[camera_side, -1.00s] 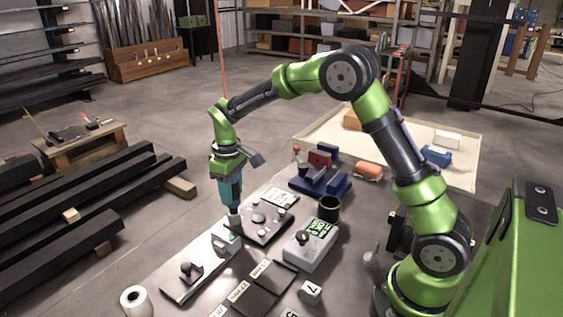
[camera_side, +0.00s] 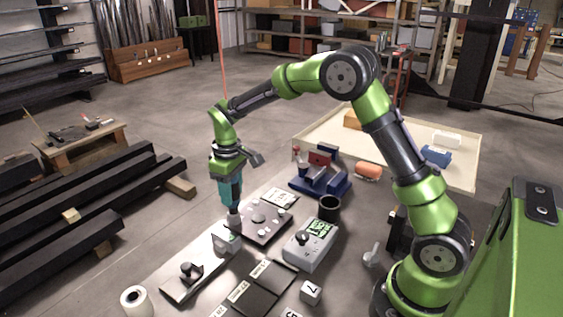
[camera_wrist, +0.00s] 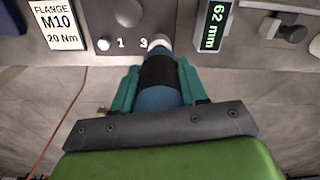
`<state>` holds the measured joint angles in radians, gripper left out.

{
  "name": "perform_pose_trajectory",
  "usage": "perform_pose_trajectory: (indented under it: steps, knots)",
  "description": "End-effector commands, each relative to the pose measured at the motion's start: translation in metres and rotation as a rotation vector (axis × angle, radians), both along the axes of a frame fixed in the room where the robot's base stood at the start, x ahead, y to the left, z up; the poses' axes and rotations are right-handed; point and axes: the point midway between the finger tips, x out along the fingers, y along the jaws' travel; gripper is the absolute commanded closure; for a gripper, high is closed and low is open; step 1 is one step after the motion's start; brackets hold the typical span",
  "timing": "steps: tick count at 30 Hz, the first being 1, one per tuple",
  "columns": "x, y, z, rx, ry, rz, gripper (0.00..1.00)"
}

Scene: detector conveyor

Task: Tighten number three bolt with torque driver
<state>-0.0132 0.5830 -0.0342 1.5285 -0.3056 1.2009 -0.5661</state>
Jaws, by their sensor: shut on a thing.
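My gripper (camera_side: 230,192) has teal fingers and points down over the dark flange plate (camera_side: 270,236). It is shut on the torque driver, a blue body with a black band (camera_wrist: 160,72) in the wrist view. The driver's pale lower end (camera_side: 233,219) is at the plate's left part in the side view. In the wrist view this end lies right beside the printed number 3 (camera_wrist: 143,43). The number three bolt is hidden or merges with the driver's end; I cannot tell whether they touch. Another bolt (camera_wrist: 103,44) shows beside the number 1.
A card (camera_wrist: 60,24) reads FLANGE M10 20 Nm. A gauge display (camera_wrist: 212,26) reads 62 mm. A grey box with a green screen (camera_side: 311,243), a black cup (camera_side: 329,208) and a blue fixture (camera_side: 320,184) stand close by. A white roll (camera_side: 137,301) is at the front left.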

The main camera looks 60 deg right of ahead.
Motion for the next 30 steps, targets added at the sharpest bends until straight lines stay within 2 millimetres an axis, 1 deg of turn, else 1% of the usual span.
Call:
perform_pose_trajectory:
  steps: [1,5,18,30]
  knots:
    - [0.000,0.000,-0.004,-0.002,0.004,0.004,1.00]
    - [0.000,0.000,-0.001,-0.002,0.003,0.005,1.00]
    - [0.001,0.000,0.031,-0.002,-0.001,0.002,1.00]
    - [0.001,0.000,0.057,-0.001,-0.003,0.002,1.00]
